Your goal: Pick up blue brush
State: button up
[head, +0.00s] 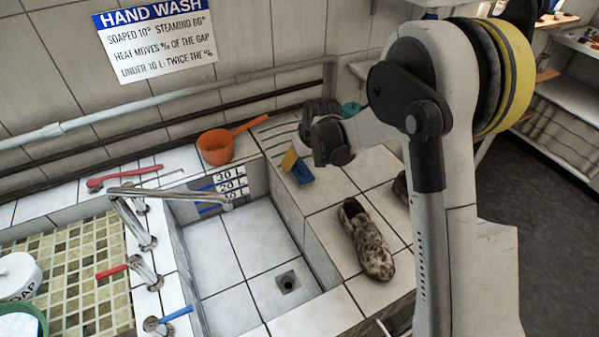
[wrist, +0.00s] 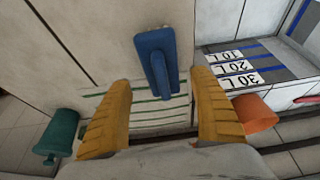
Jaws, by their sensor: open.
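The blue brush (head: 302,174) is on the tiled ledge right of the sink basin, partly hidden by my gripper in the head view. In the wrist view the brush (wrist: 155,58) shows a broad blue block and a narrower part reaching down between my fingers. My gripper (wrist: 161,80) is open, with one yellow finger on either side of the brush's lower part. Gaps show between the fingers and the brush. In the head view one yellow finger of my gripper (head: 290,158) shows close beside the brush.
An orange long-handled scoop (head: 215,147) sits behind the basin. A mottled shoe (head: 366,240) lies on the ledge in front of the brush. A teal object (wrist: 57,136) is left of my fingers in the wrist view. Taps (head: 135,215) border the empty basin (head: 240,245).

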aim_at(297, 167)
jog(key=b+x, duration=0.2)
jog(key=x, duration=0.3)
jog(key=shift+w+a, duration=0.1)
jog(key=shift+a, duration=0.1)
jog(key=shift+r, duration=0.1)
jog(key=shift+c, duration=0.2)
jog(key=c, duration=1.3)
notch_tip(297, 167, up, 5)
jog(key=shift+f+p, duration=0.25)
jog(key=shift+p, duration=0.8)
jog(key=s+d+r+p, duration=0.1)
jog(key=s+d+r, duration=0.1)
jog(key=d, duration=0.1)
jog(key=s+d+r+p, duration=0.1)
jog(key=s+d+r, duration=0.1)
jog(key=d, duration=0.1)
jog(key=s+d+r+p, duration=0.1)
jog(key=s+d+r, duration=0.1)
jog(key=s+d, duration=0.1)
jog(key=shift+d+r, duration=0.25)
